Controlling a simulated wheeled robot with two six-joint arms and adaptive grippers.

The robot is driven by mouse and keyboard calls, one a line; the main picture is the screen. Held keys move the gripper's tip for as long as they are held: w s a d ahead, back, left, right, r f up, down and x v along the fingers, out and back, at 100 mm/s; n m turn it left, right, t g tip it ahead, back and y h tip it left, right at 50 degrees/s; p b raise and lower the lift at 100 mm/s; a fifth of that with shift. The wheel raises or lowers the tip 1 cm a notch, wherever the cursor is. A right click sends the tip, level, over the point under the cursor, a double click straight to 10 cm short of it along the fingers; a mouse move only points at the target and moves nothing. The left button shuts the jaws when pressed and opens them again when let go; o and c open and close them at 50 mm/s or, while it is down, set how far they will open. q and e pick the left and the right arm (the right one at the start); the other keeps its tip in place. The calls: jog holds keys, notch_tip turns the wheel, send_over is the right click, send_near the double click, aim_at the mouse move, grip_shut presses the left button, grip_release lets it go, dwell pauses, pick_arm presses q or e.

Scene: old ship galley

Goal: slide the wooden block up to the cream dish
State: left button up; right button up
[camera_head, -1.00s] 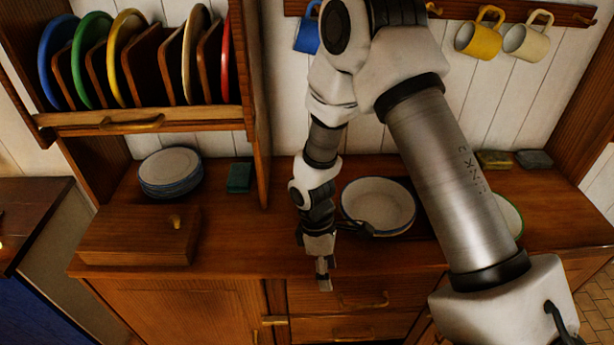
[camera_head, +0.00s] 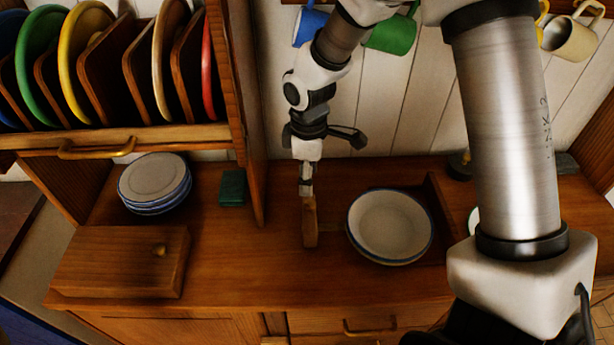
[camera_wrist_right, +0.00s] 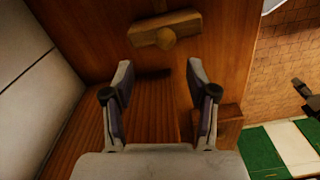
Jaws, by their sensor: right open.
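The wooden block (camera_head: 309,226) stands on the counter in the head view, a narrow brown piece with its long side running toward me. The cream dish (camera_head: 390,222), round with a blue rim, lies to its right with a gap of bare counter between them. My right gripper (camera_head: 306,187) is at the far end of the block, pointing down; I cannot tell whether it touches. In the right wrist view its fingers (camera_wrist_right: 160,92) are apart with nothing held between them. Beyond them is a wooden piece with a round knob (camera_wrist_right: 165,38), unclear whether the block. My left gripper is not in view.
A wooden box with a knob (camera_head: 120,262) and stacked plates (camera_head: 155,180) stand at left, with a green block (camera_head: 232,188) nearby. A plate rack (camera_head: 130,140) overhangs there. Mugs (camera_head: 392,32) hang behind. My arm covers the right of the counter.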

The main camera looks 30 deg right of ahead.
aim_at(309, 204)
jog(key=shift+w+d+f, duration=0.1)
jog(key=shift+f, duration=0.1)
jog(key=f, duration=0.1)
jog(key=s+f, duration=0.1)
jog(key=a+f+p, duration=0.1)
jog(key=shift+s+f, duration=0.2)
jog(key=shift+s, duration=0.1)
jog(key=f, duration=0.3)
jog(key=shift+w+d, duration=0.2)
jog(key=shift+w, duration=0.15)
jog(key=shift+w+d+f, duration=0.15)
jog(key=shift+f, duration=0.2)
jog(key=shift+r, duration=0.1)
jog(key=shift+s+a+r, duration=0.1)
jog(key=shift+s+a, duration=0.1)
jog(key=shift+s, duration=0.05)
jog(key=c, duration=0.4)
grip_shut()
